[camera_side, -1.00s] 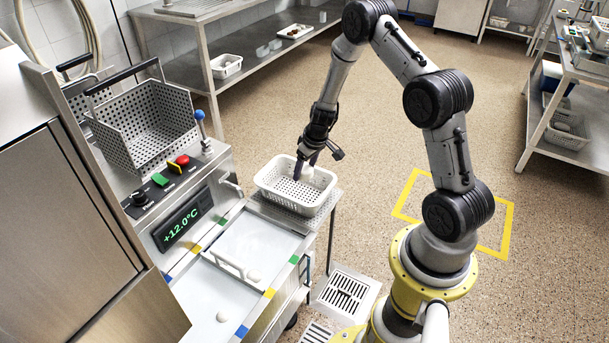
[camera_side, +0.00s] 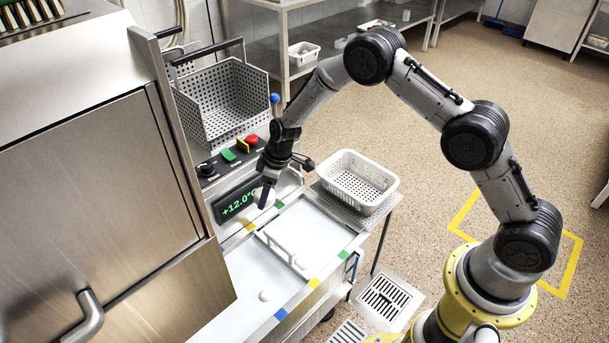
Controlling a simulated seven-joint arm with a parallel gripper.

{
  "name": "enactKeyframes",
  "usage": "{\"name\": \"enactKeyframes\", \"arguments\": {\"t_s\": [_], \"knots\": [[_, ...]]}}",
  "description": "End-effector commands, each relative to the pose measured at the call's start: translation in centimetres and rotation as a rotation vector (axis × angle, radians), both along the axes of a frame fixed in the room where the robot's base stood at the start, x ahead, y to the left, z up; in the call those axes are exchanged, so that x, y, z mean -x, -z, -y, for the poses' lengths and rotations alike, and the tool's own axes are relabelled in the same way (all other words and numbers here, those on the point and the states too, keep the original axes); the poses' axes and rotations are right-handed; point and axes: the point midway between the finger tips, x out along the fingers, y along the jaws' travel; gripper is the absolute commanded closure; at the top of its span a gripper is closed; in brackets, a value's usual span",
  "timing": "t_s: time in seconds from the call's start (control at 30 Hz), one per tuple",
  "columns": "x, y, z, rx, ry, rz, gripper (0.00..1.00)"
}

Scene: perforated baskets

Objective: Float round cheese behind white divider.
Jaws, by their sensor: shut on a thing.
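My gripper (camera_side: 265,195) points down over the far left part of the bath, in front of the temperature display. It is shut on a round white cheese (camera_side: 259,194), partly hidden by the fingers. The white divider (camera_side: 283,249) is a low bar lying across the bath (camera_side: 240,268), on the near side of my gripper. One round cheese (camera_side: 300,262) is close to the divider's right end. Another round cheese (camera_side: 265,295) is in the near section. I cannot tell exactly how high the held cheese is above the liquid.
An empty-looking white perforated basket (camera_side: 357,181) stands on a side shelf right of the bath. A metal perforated basket (camera_side: 222,108) hangs behind the control panel, with a blue-knobbed lever (camera_side: 275,100) beside it. A steel cabinet (camera_side: 90,170) fills the left.

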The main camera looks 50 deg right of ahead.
Motion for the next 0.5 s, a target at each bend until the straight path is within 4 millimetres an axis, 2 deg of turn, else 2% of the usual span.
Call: {"name": "enactKeyframes", "arguments": {"t_s": [0.03,0.2,0.43,0.5], "knots": [[-0.2,0.0,-2.0,0.002,-0.046,0.002,0.87],[-0.2,0.0,-6.6,0.008,-0.154,0.002,0.87],[0.2,0.0,-11.0,0.016,-0.254,0.002,0.87],[0.3,1.6,-10.7,0.017,-0.249,-0.005,0.87]]}}
